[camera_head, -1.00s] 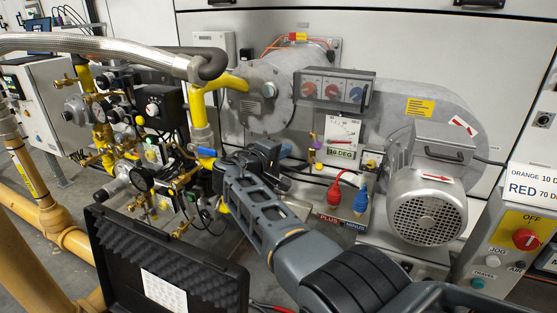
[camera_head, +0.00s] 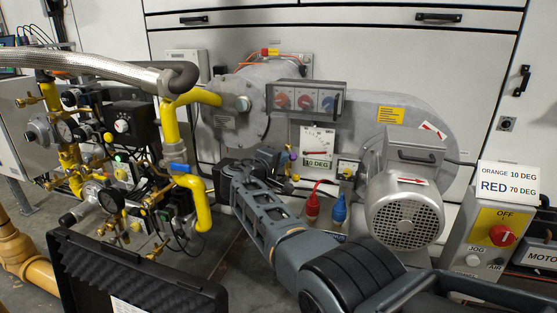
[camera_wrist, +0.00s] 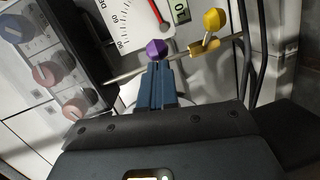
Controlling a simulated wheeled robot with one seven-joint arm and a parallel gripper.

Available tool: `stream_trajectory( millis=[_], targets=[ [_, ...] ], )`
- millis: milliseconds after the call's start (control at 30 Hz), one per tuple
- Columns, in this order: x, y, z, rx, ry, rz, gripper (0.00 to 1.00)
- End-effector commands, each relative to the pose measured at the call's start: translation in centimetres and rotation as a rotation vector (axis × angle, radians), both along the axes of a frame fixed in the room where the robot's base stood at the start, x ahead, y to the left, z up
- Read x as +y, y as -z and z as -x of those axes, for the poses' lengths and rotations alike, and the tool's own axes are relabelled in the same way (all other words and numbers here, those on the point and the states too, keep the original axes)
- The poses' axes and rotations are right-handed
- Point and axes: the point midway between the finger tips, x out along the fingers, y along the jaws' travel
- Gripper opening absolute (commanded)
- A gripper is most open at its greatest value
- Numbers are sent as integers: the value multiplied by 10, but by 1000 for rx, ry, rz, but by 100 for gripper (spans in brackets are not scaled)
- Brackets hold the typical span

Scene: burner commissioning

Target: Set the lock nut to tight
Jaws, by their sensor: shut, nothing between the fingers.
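My gripper (camera_wrist: 157,72) is shut and empty, its blue-grey fingers pointing at a purple knob (camera_wrist: 156,48) in the wrist view. The knob is just beyond the fingertips; whether they touch is unclear. A yellow knob (camera_wrist: 213,18) sits on a small brass clamp (camera_wrist: 205,47) on a thin rod, to the right. Neither knob is labelled, so I cannot tell which is the lock nut. The dial (camera_wrist: 130,22) with a red needle is above. In the head view the dial (camera_head: 317,142) shows behind the small purple and yellow parts (camera_head: 291,158), and my gripper (camera_head: 280,158) is beside them.
A three-knob panel (camera_head: 305,98) stands above the dial. Red (camera_head: 312,205) and blue (camera_head: 339,208) plugs and a motor (camera_head: 404,212) are to the right. Yellow gas piping (camera_head: 198,205) with valves is close on the left. An open black case (camera_head: 125,275) is in front.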

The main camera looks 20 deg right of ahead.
Motion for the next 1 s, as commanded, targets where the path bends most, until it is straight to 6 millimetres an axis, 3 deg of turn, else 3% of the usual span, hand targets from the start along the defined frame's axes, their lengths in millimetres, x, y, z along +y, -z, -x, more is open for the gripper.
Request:
stream_trajectory(
  millis=[267, 667, 1000],
  targets=[
    [-3, -4, 1, 1, -19, 1, 0],
    [-19, -3, 9, 0, -182, 0, 0],
    [-19, 0, 10, 0, -212, 1, 0]
  ],
)
